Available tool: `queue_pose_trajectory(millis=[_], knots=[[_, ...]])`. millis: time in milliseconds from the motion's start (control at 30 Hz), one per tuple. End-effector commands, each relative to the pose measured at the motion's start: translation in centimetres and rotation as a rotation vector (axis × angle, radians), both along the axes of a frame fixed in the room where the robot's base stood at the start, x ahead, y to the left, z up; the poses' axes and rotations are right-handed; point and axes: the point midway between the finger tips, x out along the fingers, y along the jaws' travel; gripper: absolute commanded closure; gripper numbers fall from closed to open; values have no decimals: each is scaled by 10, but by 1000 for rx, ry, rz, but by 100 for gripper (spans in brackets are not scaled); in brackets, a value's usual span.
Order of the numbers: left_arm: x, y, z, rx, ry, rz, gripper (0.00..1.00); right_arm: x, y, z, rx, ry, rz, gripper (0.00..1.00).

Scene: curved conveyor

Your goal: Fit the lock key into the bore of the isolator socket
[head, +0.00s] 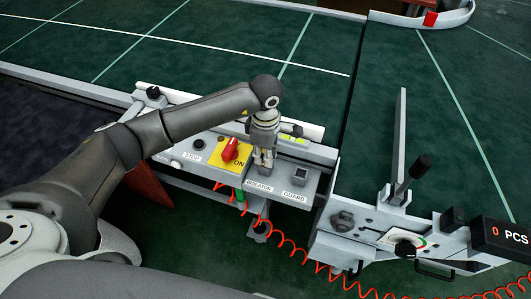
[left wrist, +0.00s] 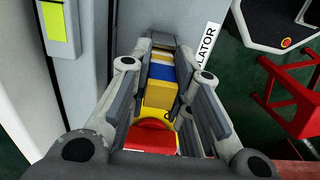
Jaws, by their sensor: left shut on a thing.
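My left gripper (head: 263,163) points down over the ISOLATOR place on the grey control panel, between the red ON switch (head: 229,150) and the GUARD position. In the left wrist view its fingers (left wrist: 166,65) are closed around a block with yellow, blue and white bands, which I take for the lock key (left wrist: 158,92). The ISOLATOR label (left wrist: 207,45) is right beside the fingertips there. The isolator socket and its bore are hidden by the gripper. I cannot tell whether the key's lower end is in the bore. My right gripper is out of view.
The GUARD socket (head: 301,174) stands right of the gripper. The STOP button (head: 199,144) is to the left. A coiled red cable (head: 290,247) hangs below the panel. A fixture with a black-handled lever (head: 420,167) stands at the right.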

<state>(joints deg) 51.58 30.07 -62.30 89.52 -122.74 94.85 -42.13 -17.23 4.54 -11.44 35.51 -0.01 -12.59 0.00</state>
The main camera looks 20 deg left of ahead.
Motion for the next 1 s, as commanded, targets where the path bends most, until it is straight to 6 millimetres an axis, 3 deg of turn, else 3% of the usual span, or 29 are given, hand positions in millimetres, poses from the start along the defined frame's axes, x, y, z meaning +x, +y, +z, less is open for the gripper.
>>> queue_pose_trajectory(millis=[33,200,633,1000], knots=[[0,0,-1,0,0,0,78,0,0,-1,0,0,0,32],[0,0,-1,0,0,0,59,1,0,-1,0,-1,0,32],[1,0,8,-1,-2,0,59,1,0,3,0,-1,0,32],[1,0,84,0,-5,-1,59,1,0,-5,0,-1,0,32]])
